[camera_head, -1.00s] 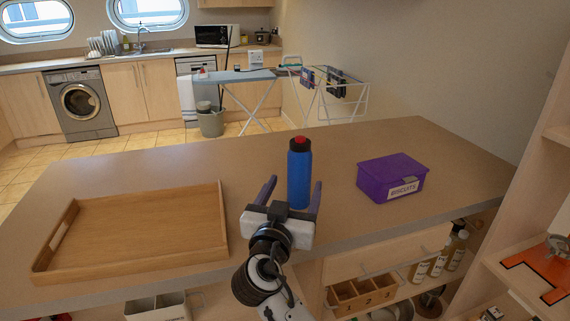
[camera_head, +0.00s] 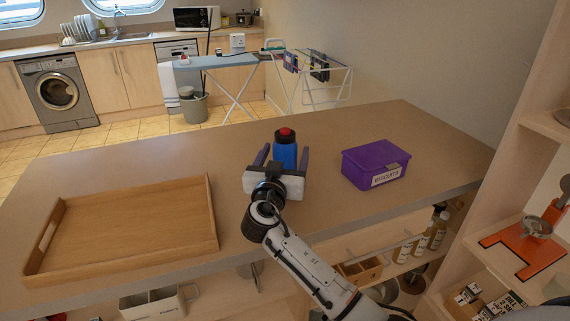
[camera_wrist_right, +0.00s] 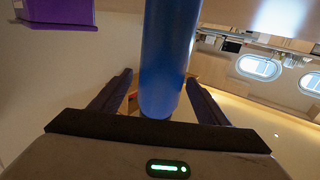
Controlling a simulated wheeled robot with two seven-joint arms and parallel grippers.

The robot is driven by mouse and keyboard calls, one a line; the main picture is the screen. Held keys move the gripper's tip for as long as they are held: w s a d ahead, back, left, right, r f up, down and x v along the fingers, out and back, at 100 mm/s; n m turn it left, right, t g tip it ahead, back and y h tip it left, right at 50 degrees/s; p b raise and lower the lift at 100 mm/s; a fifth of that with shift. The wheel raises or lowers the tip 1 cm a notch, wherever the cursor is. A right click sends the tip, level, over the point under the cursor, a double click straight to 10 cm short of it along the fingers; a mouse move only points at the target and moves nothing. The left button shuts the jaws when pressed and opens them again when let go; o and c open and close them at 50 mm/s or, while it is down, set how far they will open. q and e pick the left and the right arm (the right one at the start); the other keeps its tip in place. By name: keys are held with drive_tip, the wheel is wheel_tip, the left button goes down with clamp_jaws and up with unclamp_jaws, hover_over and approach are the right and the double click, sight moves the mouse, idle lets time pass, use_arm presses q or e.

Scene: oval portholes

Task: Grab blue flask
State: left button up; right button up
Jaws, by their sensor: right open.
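The blue flask (camera_head: 285,153) with a black collar and red cap stands upright on the counter in the head view. My right gripper (camera_head: 281,158) is open, with one finger on each side of the flask. In the right wrist view the flask (camera_wrist_right: 168,60) rises between the two open fingers (camera_wrist_right: 160,98), with a gap visible on both sides. The gripper's body hides the flask's lower part in the head view. My left gripper is not in view.
A wooden tray (camera_head: 60,215) lies left on the counter (camera_head: 330,135). A purple biscuits box (camera_head: 376,163) sits to the right of the flask, and also shows in the wrist view (camera_wrist_right: 60,12). Shelves (camera_head: 540,125) stand at the right. The counter behind the flask is clear.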

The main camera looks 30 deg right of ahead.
drive_tip(key=c, duration=1.4)
